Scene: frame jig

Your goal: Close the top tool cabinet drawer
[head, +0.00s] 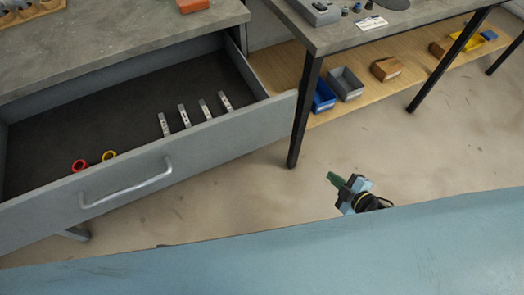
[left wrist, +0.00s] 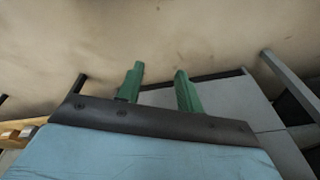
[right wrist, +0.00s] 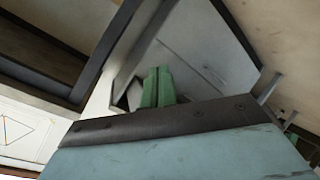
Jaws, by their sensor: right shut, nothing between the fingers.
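The tool cabinet (head: 110,45) stands at the upper left of the head view, with a grey worktop. Its top drawer (head: 215,130) is pulled well out, with its dark inside showing. A pale bar handle (head: 125,190) runs across the drawer's front. My right gripper (head: 337,182) is right of the drawer front, apart from the handle. Its green fingers are together and empty; they also show in the right wrist view (right wrist: 157,72). My left gripper (left wrist: 159,72) shows only in its wrist view, with its green fingers apart and nothing between them.
The drawer holds a red ring (head: 80,166), a yellow ring (head: 109,156) and several metal strips (head: 184,115). Right of it stands a grey table (head: 335,40) with black legs and a wooden lower shelf (head: 280,65) carrying bins. Bare floor (head: 250,200) lies between drawer and right gripper.

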